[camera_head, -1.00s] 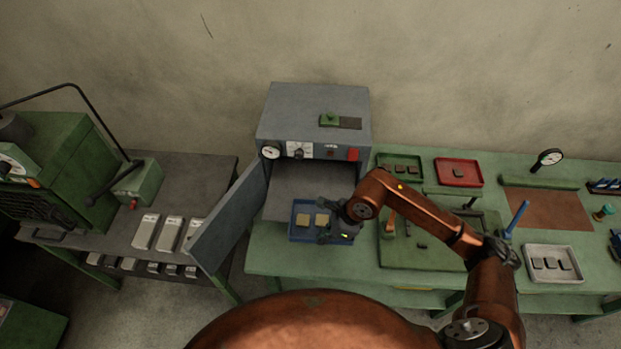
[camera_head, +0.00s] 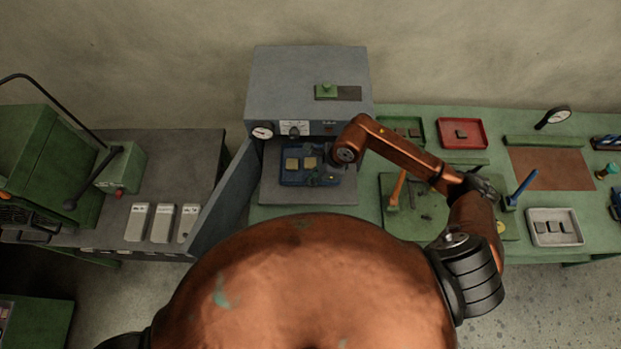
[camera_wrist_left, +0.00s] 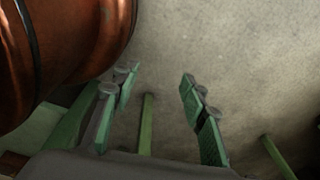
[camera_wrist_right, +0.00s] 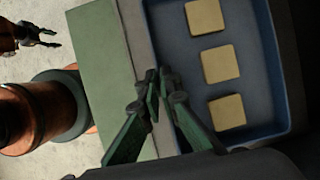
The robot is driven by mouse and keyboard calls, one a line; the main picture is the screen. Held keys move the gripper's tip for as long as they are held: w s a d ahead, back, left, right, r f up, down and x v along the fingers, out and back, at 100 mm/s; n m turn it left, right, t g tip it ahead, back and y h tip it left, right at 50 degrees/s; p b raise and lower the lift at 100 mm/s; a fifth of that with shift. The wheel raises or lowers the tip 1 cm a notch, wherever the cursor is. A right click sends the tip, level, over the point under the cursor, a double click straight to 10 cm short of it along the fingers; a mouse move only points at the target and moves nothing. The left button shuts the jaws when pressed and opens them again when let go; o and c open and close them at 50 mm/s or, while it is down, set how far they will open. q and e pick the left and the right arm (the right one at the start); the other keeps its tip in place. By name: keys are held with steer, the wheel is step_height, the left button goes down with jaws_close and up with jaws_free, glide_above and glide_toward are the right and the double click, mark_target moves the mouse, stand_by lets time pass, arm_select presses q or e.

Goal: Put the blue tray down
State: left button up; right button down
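The blue tray (camera_head: 294,182) is inside the open grey oven (camera_head: 308,85), over its chamber floor. In the right wrist view the tray (camera_wrist_right: 257,55) holds three pale yellow square pieces (camera_wrist_right: 220,64). My right gripper (camera_wrist_right: 160,76) is shut on the tray's near side wall, one finger on each side of it. I cannot tell whether the tray's underside touches the oven floor. My left gripper (camera_wrist_left: 160,78) is open and empty, away from the tray over the grey floor.
The oven door (camera_head: 222,198) stands open at the left of the opening. The green bench (camera_head: 480,195) on the right carries a red tray (camera_head: 461,133), a green tray (camera_head: 415,131) and a white tray (camera_head: 553,227). Three light blocks (camera_head: 162,222) stand on the left table.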

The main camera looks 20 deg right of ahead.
steer(key=shift+w+a+f, duration=0.1)
steer(key=shift+w+f, duration=0.6)
steer(key=shift+f, duration=0.15)
steer(key=f, duration=0.2)
steer(key=shift+s+f+p, duration=0.3)
steer(key=shift+f+p, duration=0.1)
steer(key=shift+w+f, duration=0.1)
steer(key=shift+f, duration=0.05)
steer(key=c, duration=2.6)
jaws_free()
steer(key=shift+w+f, duration=0.1)
steer(key=o, duration=0.4)
steer(key=shift+o, duration=0.2)
steer(key=shift+r, duration=0.3)
steer(key=b+v, duration=0.1)
steer(key=v, duration=0.9)
steer(key=shift+r+b, duration=0.1)
steer(key=shift+b, duration=0.3)
arm_select(q)
steer(key=shift+w+f, duration=0.25)
steer(key=shift+w, duration=0.3)
steer(key=shift+w+f, duration=0.2)
steer(key=shift+w, duration=0.3)
arm_select(e)
steer(key=shift+d+r, duration=0.4)
steer(key=shift+r, duration=0.2)
